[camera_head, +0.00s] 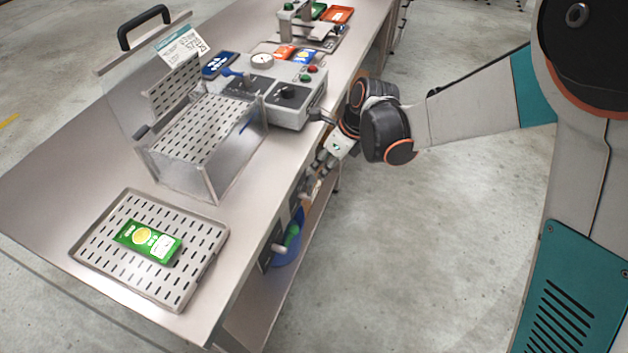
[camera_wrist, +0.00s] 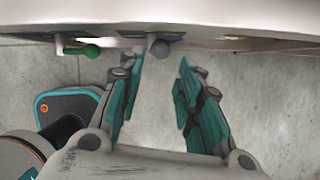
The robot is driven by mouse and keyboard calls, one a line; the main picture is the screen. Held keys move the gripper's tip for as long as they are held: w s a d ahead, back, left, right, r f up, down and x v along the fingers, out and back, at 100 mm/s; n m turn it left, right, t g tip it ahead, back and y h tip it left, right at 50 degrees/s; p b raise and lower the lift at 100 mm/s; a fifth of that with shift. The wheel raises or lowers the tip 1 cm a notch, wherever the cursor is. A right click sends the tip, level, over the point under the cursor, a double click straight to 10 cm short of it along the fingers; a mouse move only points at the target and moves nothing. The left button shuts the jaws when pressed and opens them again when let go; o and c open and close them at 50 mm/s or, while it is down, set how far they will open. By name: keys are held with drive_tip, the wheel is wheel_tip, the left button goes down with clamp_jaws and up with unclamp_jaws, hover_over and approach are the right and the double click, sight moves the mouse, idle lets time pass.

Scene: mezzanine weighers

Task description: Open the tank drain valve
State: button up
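Two handles stick out from the side of the bench below its top. The green handle also shows in the head view (camera_head: 291,235). No label shows which one is the drain valve. My gripper (camera_wrist: 161,62) is open and empty, its teal-padded fingers pointing toward the bench side, with the grey handle ahead of the gap near the left finger. In the head view the fingers are small and partly hidden beside the bench edge.
On the bench top (camera_head: 60,185) stand a clear-walled tank (camera_head: 190,178) with a slotted plate, a grey control box (camera_head: 292,112), and a slotted tray (camera_head: 88,250) with a green packet (camera_head: 148,240). A blue round part (camera_head: 290,250) sits below the edge. Floor to the right is clear.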

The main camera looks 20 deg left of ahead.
sight(314, 178)
drive_tip(key=b+x, duration=0.3)
drive_tip(key=x, duration=0.5)
drive_tip(key=shift+f, duration=0.25)
